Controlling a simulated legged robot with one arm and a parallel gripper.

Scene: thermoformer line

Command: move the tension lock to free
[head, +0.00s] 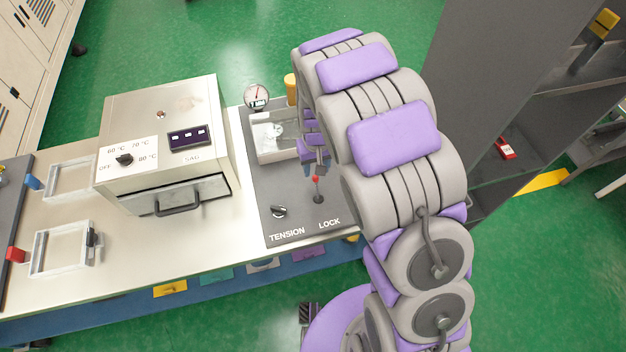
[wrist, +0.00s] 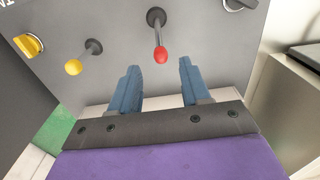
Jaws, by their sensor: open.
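The tension lock is a lever with a red tip (head: 316,181), standing on the grey panel (head: 290,228) just above the printed word LOCK. In the wrist view its red knob (wrist: 160,54) is on a grey shaft rising from a dark round base. My gripper (wrist: 158,75) is open, with two blue fingers apart and nothing between them. The red knob lies just beyond the fingertips, roughly centred between them; I see no contact. In the head view my gripper (head: 316,165) is close behind the lever, partly hidden by my arm. No free mark is readable.
A lever with a yellow ball (wrist: 73,66) and a yellow knob (wrist: 28,44) stand left of the red lever in the wrist view. A black knob (head: 278,211) sits by TENSION. A white tray (head: 262,152), gauge (head: 256,96) and heater box (head: 165,140) are nearby.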

